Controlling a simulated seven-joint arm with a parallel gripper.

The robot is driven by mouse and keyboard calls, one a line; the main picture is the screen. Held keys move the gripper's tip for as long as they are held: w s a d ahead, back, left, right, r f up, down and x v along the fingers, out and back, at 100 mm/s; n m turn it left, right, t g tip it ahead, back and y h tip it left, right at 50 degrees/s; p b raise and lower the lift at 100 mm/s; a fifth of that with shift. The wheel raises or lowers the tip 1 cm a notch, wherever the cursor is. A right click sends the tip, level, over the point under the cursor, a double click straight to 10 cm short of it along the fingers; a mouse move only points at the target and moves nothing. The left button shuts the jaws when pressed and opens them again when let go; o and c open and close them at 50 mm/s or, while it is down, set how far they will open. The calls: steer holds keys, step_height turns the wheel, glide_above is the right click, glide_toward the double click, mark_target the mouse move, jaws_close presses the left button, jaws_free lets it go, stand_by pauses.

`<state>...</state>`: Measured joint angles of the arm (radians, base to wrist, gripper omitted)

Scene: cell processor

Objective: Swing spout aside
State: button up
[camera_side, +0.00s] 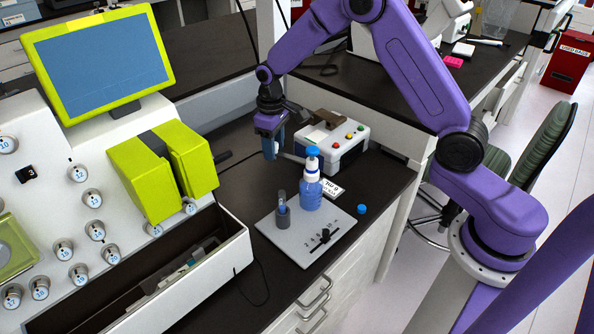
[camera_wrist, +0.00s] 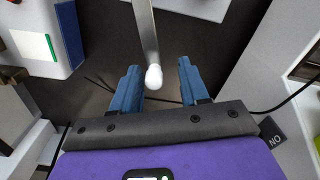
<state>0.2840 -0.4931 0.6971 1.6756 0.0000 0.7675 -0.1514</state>
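The spout (camera_side: 292,157) is a thin pale arm that reaches left from the top of a blue bottle (camera_side: 310,192) with a blue cap. In the wrist view the spout (camera_wrist: 147,35) comes down from the top edge, and its rounded white tip lies between my fingers. My gripper (camera_side: 269,154) points down at the spout's free end. In the wrist view my gripper (camera_wrist: 158,72) is open, with a blue finger on each side of the tip and visible gaps on both sides. The bottle is out of the wrist view.
The bottle stands on a grey plate (camera_side: 275,231) with a tube in a dark holder (camera_side: 283,215) and a black slider (camera_side: 322,240). A white box with coloured buttons (camera_side: 342,150) is behind. A blue cap (camera_side: 361,209) lies right. The yellow-green machine (camera_side: 155,175) stands left.

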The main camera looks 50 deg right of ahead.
steer(key=shift+r, duration=2.95)
steer(key=s+a+r+n, duration=0.2)
steer(key=s+a+r, duration=0.1)
steer(key=s, duration=0.5)
steer(key=s+a+r+n, duration=0.2)
steer(key=s+a, duration=0.1)
steer(key=s, duration=0.5)
steer(key=s+d+n, duration=0.2)
steer(key=s, duration=0.8)
steer(key=s+d+n, duration=0.2)
steer(key=s+d, duration=0.1)
steer(key=s, duration=0.8)
steer(key=shift+d+r, duration=0.25)
steer(key=shift+r, duration=0.2)
